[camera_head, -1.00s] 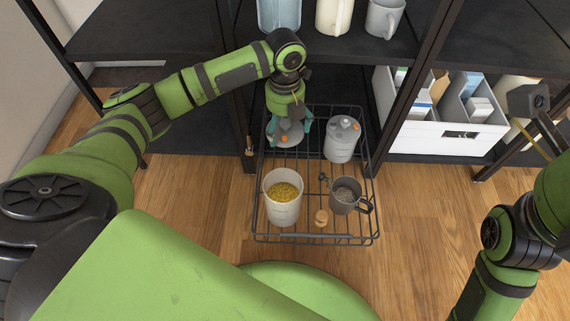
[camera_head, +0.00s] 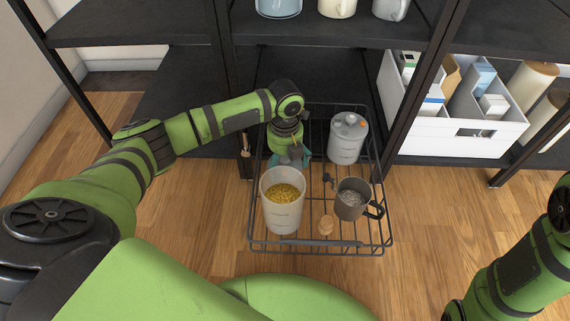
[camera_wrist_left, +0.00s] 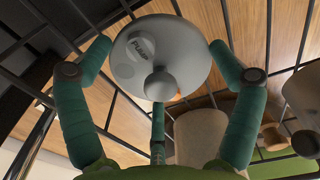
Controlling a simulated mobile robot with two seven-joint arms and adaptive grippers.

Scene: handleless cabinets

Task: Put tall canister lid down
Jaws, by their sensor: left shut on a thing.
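My left gripper (camera_head: 292,158) is shut on a round grey lid (camera_wrist_left: 165,58) with a knob and a label. Its teal fingers surround the lid in the left wrist view (camera_wrist_left: 160,75). In the head view the gripper is low over the wire basket, just behind the open white canister (camera_head: 270,215) of yellow contents; the arm and canister hide most of the lid there. I cannot tell whether the lid touches the basket. A closed grey canister (camera_head: 346,148) stands at the basket's back right. My right gripper is out of view.
The black wire basket (camera_head: 318,244) also holds a dark mug (camera_head: 350,205) with grey contents and a small cork-coloured piece (camera_head: 326,225). Dark shelf posts flank the basket. A white organizer (camera_head: 460,137) stands at right, and cups stand on the shelf above.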

